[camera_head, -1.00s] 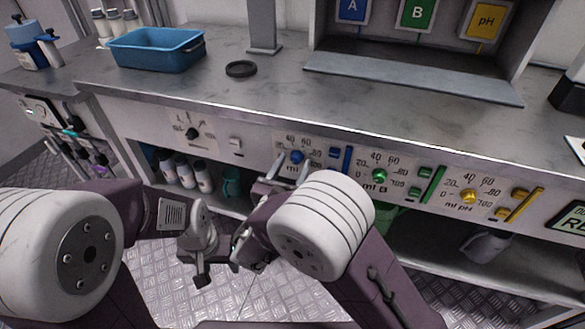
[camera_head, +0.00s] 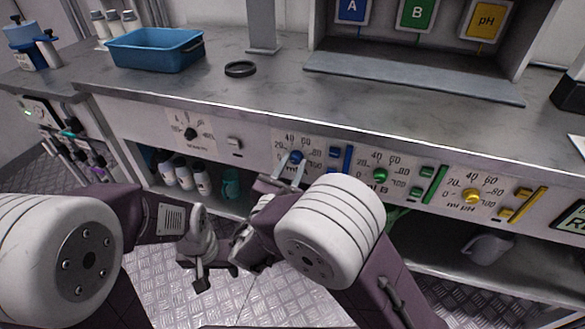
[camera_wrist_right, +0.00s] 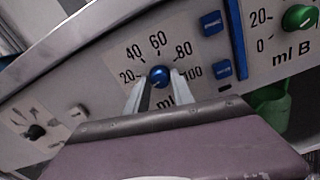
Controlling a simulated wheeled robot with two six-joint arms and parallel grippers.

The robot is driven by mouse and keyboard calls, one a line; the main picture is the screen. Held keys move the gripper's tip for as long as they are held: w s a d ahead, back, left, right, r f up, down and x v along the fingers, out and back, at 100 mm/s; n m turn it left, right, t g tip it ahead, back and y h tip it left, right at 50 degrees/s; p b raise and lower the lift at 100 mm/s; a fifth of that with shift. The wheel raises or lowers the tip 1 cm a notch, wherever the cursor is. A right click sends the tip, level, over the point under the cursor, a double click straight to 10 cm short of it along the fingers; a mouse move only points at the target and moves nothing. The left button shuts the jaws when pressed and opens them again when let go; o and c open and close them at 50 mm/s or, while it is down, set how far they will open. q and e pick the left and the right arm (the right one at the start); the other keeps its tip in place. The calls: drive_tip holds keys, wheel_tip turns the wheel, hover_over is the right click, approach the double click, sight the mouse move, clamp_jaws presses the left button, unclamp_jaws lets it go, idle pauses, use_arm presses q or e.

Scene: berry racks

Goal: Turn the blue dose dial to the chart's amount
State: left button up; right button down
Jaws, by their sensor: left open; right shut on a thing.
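The blue dose dial (camera_head: 297,156) is on the front panel under the counter, with a printed scale from 0 to 100 around it. It also shows in the right wrist view (camera_wrist_right: 159,75), just above the ml lettering, which is partly hidden. My right gripper (camera_wrist_right: 158,82) is shut on the blue dial, one pale finger on each side; it shows in the head view too (camera_head: 288,169). I cannot read where the dial's pointer stands. My left gripper (camera_head: 216,272) is open and empty, low in front of the panel. No dose chart is readable in these views.
Blue buttons (camera_wrist_right: 212,24) and a blue bar (camera_head: 347,160) are right of the dial. A green dial (camera_head: 380,175) and a yellow dial (camera_head: 471,196) sit further right. A black dial (camera_head: 190,133) is to the left. A blue tray (camera_head: 155,60) and black ring (camera_head: 240,69) lie on the counter.

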drive_tip(key=shift+f+m+b, duration=0.25)
drive_tip(key=shift+m+b, duration=0.5)
drive_tip(key=shift+m, duration=0.15)
drive_tip(key=m+b, duration=1.1)
drive_tip(key=b, duration=0.2)
drive_tip(key=shift+f+b, duration=0.1)
drive_tip(key=shift+b, duration=0.3)
drive_tip(key=shift+r+m+b, duration=0.3)
drive_tip(key=shift+m+b, duration=1.1)
drive_tip(key=c, duration=1.1)
unclamp_jaws()
